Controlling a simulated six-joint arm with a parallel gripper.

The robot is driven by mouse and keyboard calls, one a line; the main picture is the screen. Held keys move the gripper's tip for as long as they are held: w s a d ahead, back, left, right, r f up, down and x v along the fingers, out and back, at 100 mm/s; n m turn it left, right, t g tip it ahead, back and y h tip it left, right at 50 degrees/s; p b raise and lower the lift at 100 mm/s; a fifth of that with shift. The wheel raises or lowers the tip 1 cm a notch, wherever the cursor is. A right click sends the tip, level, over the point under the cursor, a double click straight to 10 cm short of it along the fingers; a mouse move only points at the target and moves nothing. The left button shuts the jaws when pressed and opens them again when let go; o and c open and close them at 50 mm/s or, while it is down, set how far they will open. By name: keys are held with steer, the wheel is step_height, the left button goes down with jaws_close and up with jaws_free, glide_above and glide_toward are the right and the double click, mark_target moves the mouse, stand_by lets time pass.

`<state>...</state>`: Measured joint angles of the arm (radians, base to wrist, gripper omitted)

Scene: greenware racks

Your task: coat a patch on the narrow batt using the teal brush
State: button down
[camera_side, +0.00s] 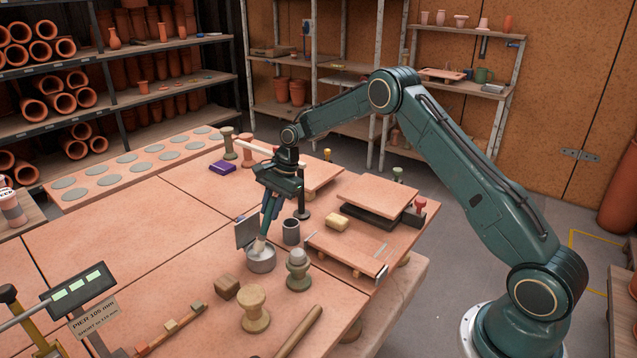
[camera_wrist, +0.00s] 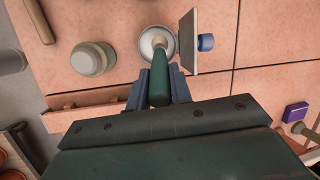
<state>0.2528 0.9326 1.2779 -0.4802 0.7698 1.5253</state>
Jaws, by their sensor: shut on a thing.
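My gripper (camera_side: 272,206) is shut on the teal brush (camera_side: 266,225), held nearly upright with its head down. In the wrist view, the brush's teal handle (camera_wrist: 160,76) lies between the fingers (camera_wrist: 159,92). Its pale head is inside the mouth of a small grey pot (camera_side: 262,264), also seen in the wrist view (camera_wrist: 170,52); the bristle tips are hidden. To the right, a slab on low supports (camera_side: 340,250) and a wider slab on a dark block (camera_side: 380,196) lie flat. I cannot tell for sure which slab is the narrow batt.
An upright grey plate (camera_side: 246,231) stands close beside the pot. A dark grey cup (camera_side: 291,233), a round-topped stand (camera_side: 298,272), a wooden spool (camera_side: 255,308) and a brown block (camera_side: 227,286) are nearby. A yellow sponge (camera_side: 337,222) sits right.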

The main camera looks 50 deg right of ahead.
mark_target(271, 198)
steer(key=shift+r, duration=2.65)
steer(key=s+a+f+n+g, duration=0.2)
steer(key=s+f+n, duration=0.1)
steer(key=s+n, duration=0.5)
steer(key=s+a+f+n+g, duration=0.3)
steer(key=s+n, duration=0.4)
steer(key=s, duration=0.4)
steer(key=shift+s+a+n+h, duration=0.3)
steer(key=shift+a+n+h, duration=0.05)
steer(key=shift+n+h, duration=0.05)
steer(key=shift+r, duration=0.15)
